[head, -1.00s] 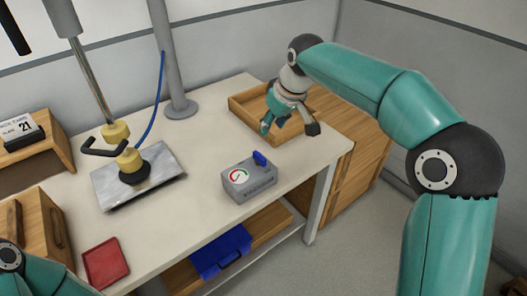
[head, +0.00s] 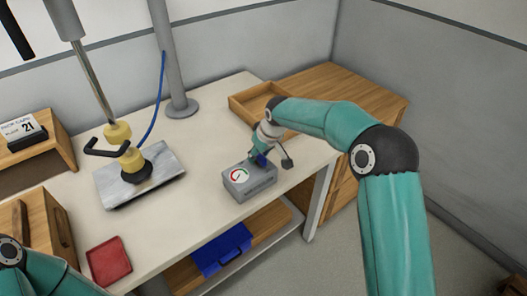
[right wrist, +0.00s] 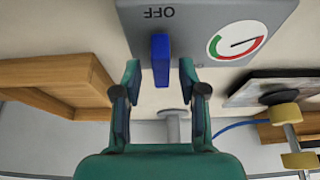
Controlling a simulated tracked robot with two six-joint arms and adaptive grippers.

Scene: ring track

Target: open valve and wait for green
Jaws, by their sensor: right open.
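The grey valve box (head: 248,183) stands near the front edge of the workbench, with a round red-and-green gauge (head: 239,175) on top. The gauge also shows in the right wrist view (right wrist: 237,41); I cannot surely tell which colour its needle marks. The blue valve handle (right wrist: 161,52) points from the box toward my gripper, beside the word OFF. My right gripper (right wrist: 160,76) is open, with one finger on each side of the handle's end and gaps visible. In the head view the right gripper (head: 258,154) partly hides the handle. My left gripper is out of view.
A wooden tray (head: 244,103) lies behind the box. A press with yellow collars (head: 131,160) stands over a metal plate (head: 112,193) to the left.

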